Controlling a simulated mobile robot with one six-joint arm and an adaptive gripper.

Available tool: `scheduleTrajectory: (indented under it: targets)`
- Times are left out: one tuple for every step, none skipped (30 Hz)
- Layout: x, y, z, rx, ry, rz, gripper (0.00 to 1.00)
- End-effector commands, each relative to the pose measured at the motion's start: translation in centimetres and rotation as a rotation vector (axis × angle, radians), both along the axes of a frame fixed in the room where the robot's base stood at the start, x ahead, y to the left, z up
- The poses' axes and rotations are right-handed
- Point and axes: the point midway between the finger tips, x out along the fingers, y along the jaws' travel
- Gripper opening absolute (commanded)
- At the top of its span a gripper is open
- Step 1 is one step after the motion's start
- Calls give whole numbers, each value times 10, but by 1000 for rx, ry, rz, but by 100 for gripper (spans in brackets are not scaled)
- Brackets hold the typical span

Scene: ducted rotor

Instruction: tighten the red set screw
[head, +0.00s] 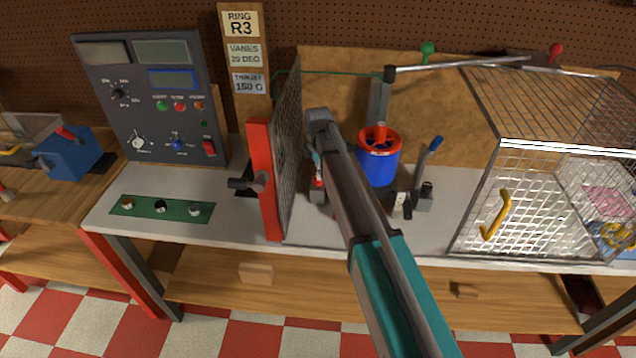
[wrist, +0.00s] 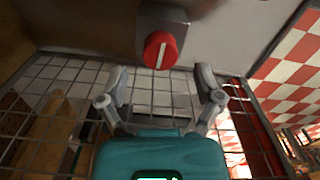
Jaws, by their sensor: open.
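The red set screw (wrist: 160,50) shows in the wrist view as a round red head with a white line across it. It sits on the front of a grey block (wrist: 165,25). My gripper (wrist: 161,73) is open and empty, one finger on each side of the line to the screw. The screw lies a little past the fingertips, roughly centred between them, and I see no contact. In the head view, a small red part (head: 318,183) shows beside my arm. My arm hides most of the gripper there.
A wire mesh guard with a red post (head: 264,180) stands close left of my arm. A blue duct with a red ring (head: 379,142) stands just right of it, with a blue-tipped lever (head: 434,145) beyond. A mesh cage (head: 525,200) fills the right bench.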

Motion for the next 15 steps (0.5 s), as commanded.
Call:
scheduleTrajectory:
  targets:
    - [0,0,-8,0,0,0,84]
    - [0,0,-11,0,0,0,84]
    - [0,0,-14,0,0,0,84]
    - [0,0,-16,0,0,0,84]
    - [0,0,-18,0,0,0,84]
    - [0,0,-21,0,0,0,84]
    - [0,0,-23,0,0,1,84]
    - [0,0,-25,0,0,1,84]
    - [0,1,-27,0,0,1,84]
    - [0,1,-28,0,0,1,84]
    - [0,1,-30,0,0,1,84]
    - [0,1,-31,0,0,1,84]
    - [0,1,-32,0,0,1,84]
    - [0,1,-33,0,0,1,84]
    - [0,1,-34,0,0,1,84]
